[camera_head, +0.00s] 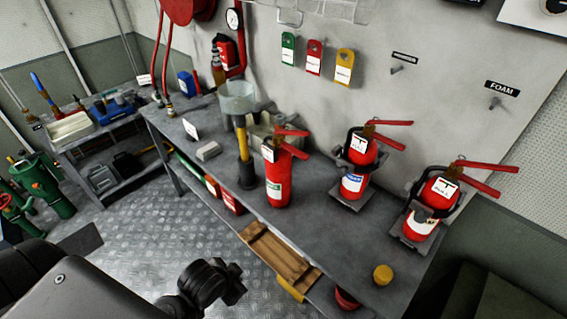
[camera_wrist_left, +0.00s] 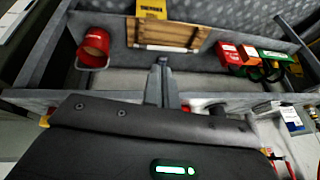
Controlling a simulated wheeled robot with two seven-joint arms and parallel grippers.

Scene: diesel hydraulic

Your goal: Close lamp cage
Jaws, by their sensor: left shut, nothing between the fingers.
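I cannot make out a lamp cage in either view. My left arm enters the head view from the lower left, and its dark end (camera_head: 210,283) is in front of the bench, over the floor side. In the left wrist view my left gripper (camera_wrist_left: 163,82) is shut and empty, with its fingers in front of the bench's lower shelf. My right gripper is in neither view.
A grey bench (camera_head: 330,222) carries a red extinguisher (camera_head: 278,180), two more in brackets and a yellow cap (camera_head: 383,274). The lower shelf holds wooden boards (camera_wrist_left: 168,33), a red bucket (camera_wrist_left: 94,46) and boxes. Metal floor (camera_head: 150,235) at left is clear.

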